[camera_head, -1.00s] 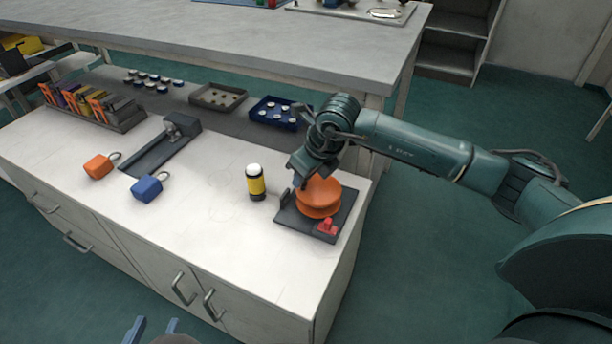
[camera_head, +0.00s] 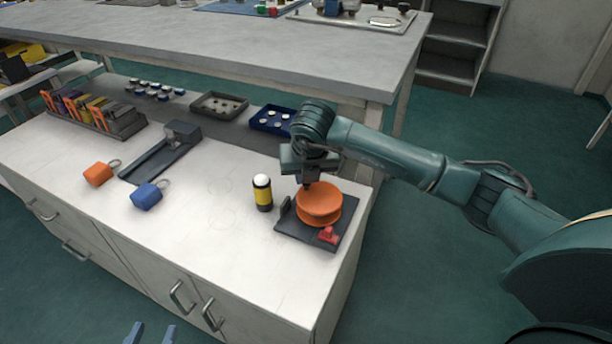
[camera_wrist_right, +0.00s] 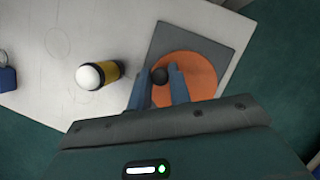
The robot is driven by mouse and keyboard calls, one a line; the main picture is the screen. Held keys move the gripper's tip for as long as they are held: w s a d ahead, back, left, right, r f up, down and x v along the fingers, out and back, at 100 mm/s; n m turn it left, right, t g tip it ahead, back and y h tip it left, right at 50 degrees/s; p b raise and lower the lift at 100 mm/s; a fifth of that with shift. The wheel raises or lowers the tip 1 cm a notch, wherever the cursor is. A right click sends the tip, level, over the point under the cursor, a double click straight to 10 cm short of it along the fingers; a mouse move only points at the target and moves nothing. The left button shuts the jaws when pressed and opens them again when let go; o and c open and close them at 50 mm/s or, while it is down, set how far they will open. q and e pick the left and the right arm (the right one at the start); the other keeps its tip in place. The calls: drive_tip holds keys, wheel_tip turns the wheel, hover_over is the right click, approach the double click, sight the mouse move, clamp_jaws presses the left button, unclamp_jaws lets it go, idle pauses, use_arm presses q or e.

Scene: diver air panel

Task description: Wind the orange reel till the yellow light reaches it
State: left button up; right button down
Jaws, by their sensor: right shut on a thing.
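The orange reel (camera_head: 319,203) sits on a dark base plate (camera_head: 288,228) at the right end of the white counter. The yellow light (camera_head: 262,193), a yellow and black cylinder with a white top, stands upright just left of the plate, with a narrow gap between them. In the right wrist view the light (camera_wrist_right: 98,75) is left of the reel (camera_wrist_right: 195,80). My right gripper (camera_head: 307,185) points down and is shut on the reel's dark knob (camera_wrist_right: 160,75), near the reel's back left rim. My left gripper (camera_head: 151,333) is empty, fingers apart, at the bottom edge.
A red piece (camera_head: 328,235) sits at the plate's front corner. An orange block (camera_head: 98,174) and a blue block (camera_head: 146,197) with rings lie at left, near a dark fixture (camera_head: 160,160). Trays (camera_head: 272,120) stand behind. The counter between the blue block and light is clear.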

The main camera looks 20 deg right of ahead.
sight(310, 207)
drive_tip(key=shift+d, duration=0.1)
idle(0.5)
drive_tip(key=c, duration=1.3)
unclamp_jaws()
use_arm(q)
drive_tip(key=shift+r, duration=0.1)
drive_tip(key=shift+s+a+r+n+g+p, duration=0.3)
drive_tip(key=shift+s+r+n+g+p, duration=0.25)
drive_tip(key=shift+p, duration=0.7)
use_arm(e)
drive_tip(key=v, duration=1.3)
use_arm(q)
drive_tip(key=shift+w+r, duration=0.1)
use_arm(e)
drive_tip(key=shift+r, duration=0.1)
